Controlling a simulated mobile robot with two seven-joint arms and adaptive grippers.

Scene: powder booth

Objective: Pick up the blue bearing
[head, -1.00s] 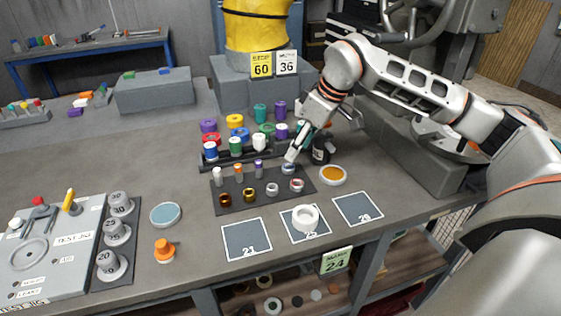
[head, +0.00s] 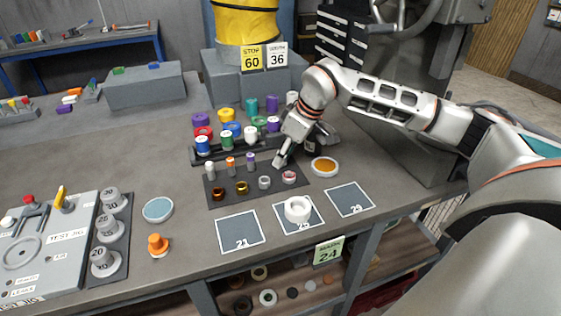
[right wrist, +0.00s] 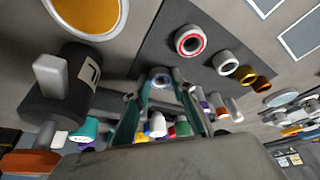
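The blue bearing (right wrist: 160,79), a small pale ring with a blue inner part, shows in the right wrist view between the tips of my two teal fingers. In the head view it is hidden behind my right gripper (head: 279,163). That gripper (right wrist: 162,73) points down at the back right of the dark mat (head: 225,204). Its fingers look apart, one on each side of the bearing; contact cannot be made out. My left gripper is out of view.
A red-ringed bearing (head: 289,177) and a grey ring (head: 265,182) lie close in front. An orange dish (head: 324,167) stands right. Several coloured spools, including a green one (head: 227,140), stand behind. A white ring (head: 298,208) lies on a marked square.

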